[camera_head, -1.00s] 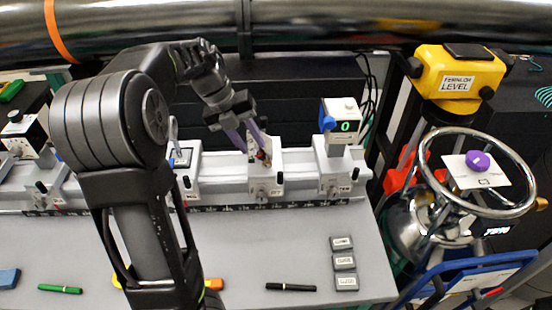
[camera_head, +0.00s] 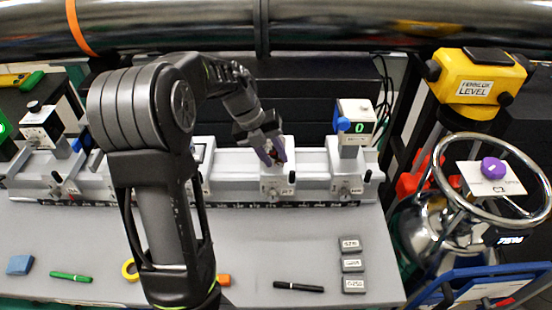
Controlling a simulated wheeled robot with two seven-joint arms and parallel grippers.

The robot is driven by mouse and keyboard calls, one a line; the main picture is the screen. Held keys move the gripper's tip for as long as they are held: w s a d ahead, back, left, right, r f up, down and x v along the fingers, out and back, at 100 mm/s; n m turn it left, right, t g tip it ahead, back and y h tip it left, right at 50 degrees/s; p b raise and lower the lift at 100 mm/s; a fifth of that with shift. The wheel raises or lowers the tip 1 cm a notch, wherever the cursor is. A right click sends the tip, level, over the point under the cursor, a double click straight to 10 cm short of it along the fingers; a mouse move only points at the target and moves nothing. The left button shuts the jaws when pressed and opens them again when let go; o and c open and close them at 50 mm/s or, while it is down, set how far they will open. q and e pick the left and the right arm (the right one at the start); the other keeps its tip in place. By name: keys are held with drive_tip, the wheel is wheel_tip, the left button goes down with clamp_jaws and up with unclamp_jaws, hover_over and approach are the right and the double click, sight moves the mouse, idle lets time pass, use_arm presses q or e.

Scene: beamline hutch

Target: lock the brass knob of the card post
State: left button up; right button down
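The card post's pale carriage (camera_head: 277,182) sits on the white rail, with a label and a small knob low on its front. The knob is too small for me to tell its brass colour or whether it is locked. My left gripper (camera_head: 273,156) reaches in from the left, its purple fingers pointing down over the top of this carriage. A small dark-red thing shows between the fingers; I cannot tell whether they touch it. The fingers hide most of the post's upper part. My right gripper is not in view.
A carriage with a green "0" display (camera_head: 357,129) stands close on the right. Other carriages stand left. On the grey bench (camera_head: 330,235) lie a black pen (camera_head: 298,287), three grey blocks (camera_head: 351,264) and a green pen (camera_head: 71,277). A handwheel (camera_head: 440,180) stands right of the bench.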

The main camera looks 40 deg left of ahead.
use_arm(q)
drive_tip(key=shift+w+d+f, duration=0.15)
drive_tip(key=shift+d+f, duration=0.05)
drive_tip(key=shift+f, duration=0.45)
drive_tip(key=shift+c, duration=0.2)
clamp_jaws()
